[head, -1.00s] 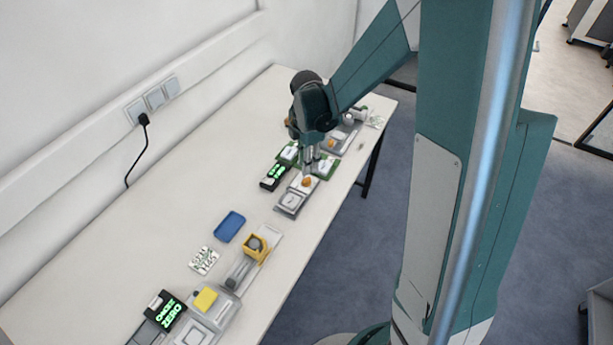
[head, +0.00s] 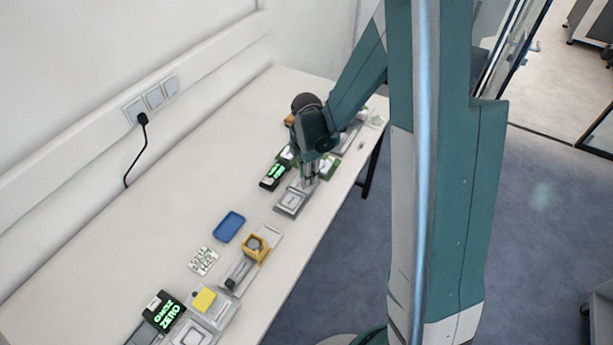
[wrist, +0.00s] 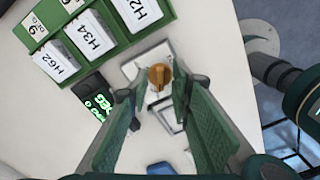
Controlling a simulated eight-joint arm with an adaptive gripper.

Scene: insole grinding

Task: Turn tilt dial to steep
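The orange-brown tilt dial (wrist: 159,76) sits on a pale plate in the wrist view, between my gripper's fingers. My gripper (wrist: 160,90) is open, with one finger on each side of the dial and gaps showing to both. I cannot tell how far the fingertips are above the plate. In the head view my gripper (head: 309,183) points down over the dial's unit (head: 291,203) and hides the dial. The dial's setting marks are not readable.
A black display (head: 274,177) with green digits stands left of the dial unit. A green rack (wrist: 75,45) with labelled cards is close by. A blue tray (head: 229,226), yellow block (head: 204,300) and yellow-framed fixture (head: 256,248) lie nearer. The table's left side is clear.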

